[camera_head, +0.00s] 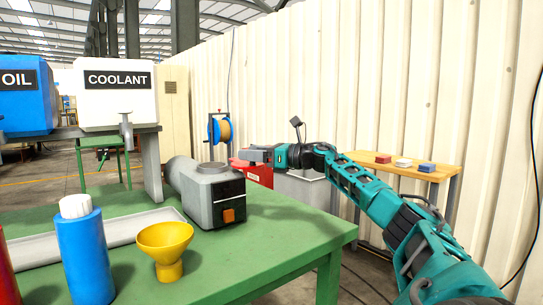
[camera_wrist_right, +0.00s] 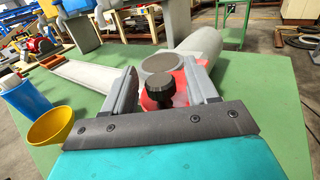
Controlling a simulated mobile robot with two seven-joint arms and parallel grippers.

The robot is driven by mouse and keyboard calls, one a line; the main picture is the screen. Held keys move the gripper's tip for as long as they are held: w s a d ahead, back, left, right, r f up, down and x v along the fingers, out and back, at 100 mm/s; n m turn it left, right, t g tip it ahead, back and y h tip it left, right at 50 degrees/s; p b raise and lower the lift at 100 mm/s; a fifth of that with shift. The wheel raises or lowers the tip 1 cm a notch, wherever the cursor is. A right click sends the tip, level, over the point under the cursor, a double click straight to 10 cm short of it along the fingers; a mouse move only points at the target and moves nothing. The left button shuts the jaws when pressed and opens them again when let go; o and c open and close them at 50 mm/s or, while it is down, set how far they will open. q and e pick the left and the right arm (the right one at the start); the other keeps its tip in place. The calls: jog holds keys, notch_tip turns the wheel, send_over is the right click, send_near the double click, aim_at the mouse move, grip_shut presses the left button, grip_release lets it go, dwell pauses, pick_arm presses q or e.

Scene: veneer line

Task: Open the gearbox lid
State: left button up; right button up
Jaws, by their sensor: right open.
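The grey gearbox (camera_head: 208,193) stands on the green table, with a dark round piece on its top and an orange square on its dark front face. My right gripper (camera_head: 258,155) is at the right of the gearbox, apart from it in the picture. In the right wrist view, its two grey fingers (camera_wrist_right: 163,72) are spread. A black knob (camera_wrist_right: 160,95) on a red surface shows between them; I cannot tell whether they touch it. The round grey disc (camera_wrist_right: 161,63) on the gearbox top lies beyond the knob. My left gripper is not in view.
A yellow funnel (camera_head: 165,245), a blue bottle (camera_head: 84,250) and a grey tray (camera_head: 135,226) are on the green table (camera_head: 255,255) to the left. COOLANT (camera_head: 118,100) and OIL (camera_head: 22,95) tanks stand behind. The table's front right is clear.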

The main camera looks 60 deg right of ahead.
pick_arm(q)
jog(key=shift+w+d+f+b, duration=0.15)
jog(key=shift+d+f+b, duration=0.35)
jog(key=shift+b, duration=0.7)
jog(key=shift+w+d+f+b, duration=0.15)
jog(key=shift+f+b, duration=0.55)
jog(key=shift+b, duration=0.5)
pick_arm(e)
jog(key=v, duration=1.2)
jog(key=shift+s, duration=0.25)
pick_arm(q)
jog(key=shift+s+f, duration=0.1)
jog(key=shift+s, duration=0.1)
